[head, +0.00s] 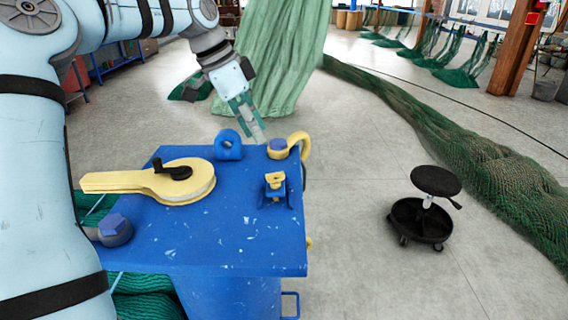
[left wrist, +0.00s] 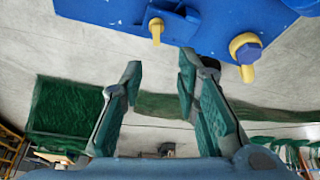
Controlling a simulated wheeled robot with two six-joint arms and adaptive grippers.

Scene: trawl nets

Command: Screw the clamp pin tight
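The small yellow pin (head: 275,180) sits in a blue clamp bracket (head: 274,193) near the right edge of the blue bench top; I take it for the clamp pin. In the left wrist view the yellow pin (left wrist: 156,29) stands out from its bracket (left wrist: 168,20) at the top. My left gripper (head: 256,132) is beyond the bench's far edge, behind the blue ring and yellow hook, apart from the pin. In the left wrist view its fingers (left wrist: 157,78) are spread with nothing between them. I cannot tell how tight the pin is. My right gripper is not in view.
A blue ring (head: 229,145) and a yellow hook with a blue hex head (head: 300,140) stand at the bench's (head: 225,243) far edge. A yellow-handled tool (head: 150,183) lies on the left. A black stool (head: 436,181) stands right. Green netting (head: 470,150) runs along the floor.

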